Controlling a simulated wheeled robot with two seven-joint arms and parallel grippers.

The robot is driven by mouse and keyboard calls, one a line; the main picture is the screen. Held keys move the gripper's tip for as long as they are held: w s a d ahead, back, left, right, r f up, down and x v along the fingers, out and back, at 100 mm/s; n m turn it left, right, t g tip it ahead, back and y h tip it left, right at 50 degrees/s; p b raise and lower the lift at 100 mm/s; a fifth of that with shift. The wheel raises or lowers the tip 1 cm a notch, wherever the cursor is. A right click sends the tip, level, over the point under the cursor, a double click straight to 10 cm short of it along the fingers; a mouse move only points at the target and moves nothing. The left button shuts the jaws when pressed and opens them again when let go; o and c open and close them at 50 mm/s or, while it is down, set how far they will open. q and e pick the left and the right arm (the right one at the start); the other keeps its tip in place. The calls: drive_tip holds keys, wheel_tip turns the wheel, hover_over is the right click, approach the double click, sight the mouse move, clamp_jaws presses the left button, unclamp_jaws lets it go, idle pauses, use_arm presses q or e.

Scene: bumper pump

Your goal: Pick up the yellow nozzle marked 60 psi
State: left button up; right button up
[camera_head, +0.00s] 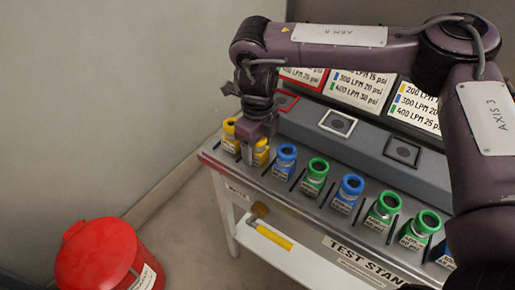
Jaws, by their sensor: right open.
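Two yellow nozzles stand upright at the left end of the test stand's front row: an outer one (229,134) and an inner one (261,154). Their small labels are too small to read, so I cannot tell which is marked 60 psi. My right gripper (258,142) points down at the inner yellow nozzle, with its fingers beside or around its top. It is open; whether it touches the nozzle is unclear. The gripper partly hides both yellow nozzles. My left gripper is not in view.
Blue (285,161) and green (313,178) nozzles continue the row to the right on the test stand (241,182). A grey ledge (360,152) with square-framed sockets and sign boards (360,77) stand behind. A red bin (96,255) stands at lower left.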

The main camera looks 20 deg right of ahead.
drive_tip(key=shift+f, duration=0.7)
drive_tip(key=c, duration=1.1)
drive_tip(key=shift+c, duration=0.6)
drive_tip(key=shift+r, duration=0.15)
